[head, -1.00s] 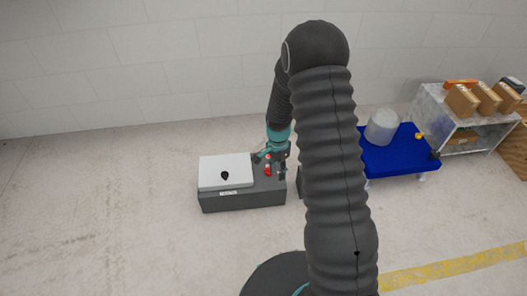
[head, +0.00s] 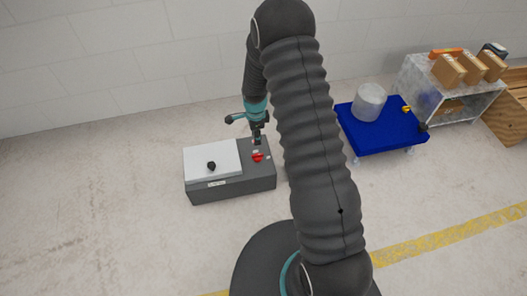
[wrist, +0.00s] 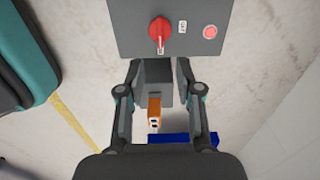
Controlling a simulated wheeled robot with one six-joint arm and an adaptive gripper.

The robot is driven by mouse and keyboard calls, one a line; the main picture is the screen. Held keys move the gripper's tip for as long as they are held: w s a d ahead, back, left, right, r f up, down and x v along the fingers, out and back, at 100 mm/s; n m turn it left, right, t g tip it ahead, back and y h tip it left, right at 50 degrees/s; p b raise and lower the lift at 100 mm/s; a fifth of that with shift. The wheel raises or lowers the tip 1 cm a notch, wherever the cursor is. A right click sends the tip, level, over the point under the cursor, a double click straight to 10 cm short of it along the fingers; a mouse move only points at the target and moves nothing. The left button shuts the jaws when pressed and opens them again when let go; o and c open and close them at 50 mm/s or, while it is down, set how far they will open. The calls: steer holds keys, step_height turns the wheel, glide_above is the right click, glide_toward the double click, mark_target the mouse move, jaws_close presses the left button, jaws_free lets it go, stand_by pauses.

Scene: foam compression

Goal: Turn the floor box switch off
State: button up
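The floor box (head: 230,187) is dark grey, with a white panel and black knob on its left part. Its red rotary switch (head: 258,157) sits on the right part of the top. In the wrist view the switch (wrist: 159,30) has its handle pointing down the picture, at a small label that looks like ON; an OFF label lies to its right. My gripper (wrist: 160,68) is open and empty, fingers on either side of a gap below the switch in the picture. In the head view my gripper (head: 257,139) is just above and behind the switch, apart from it.
A red button (wrist: 210,32) is beside the switch. A dark block (wrist: 155,75) and an orange item (wrist: 154,110) show between the fingers, seemingly beyond them. A blue cart (head: 385,135) with a whitish cylinder and a shelf (head: 415,88) with boxes stand right.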

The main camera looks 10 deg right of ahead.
mark_target(257, 155)
step_height(257, 155, down, 11)
steer(key=shift+d+f, duration=0.1)
steer(key=shift+f, duration=0.1)
stand_by(0.3)
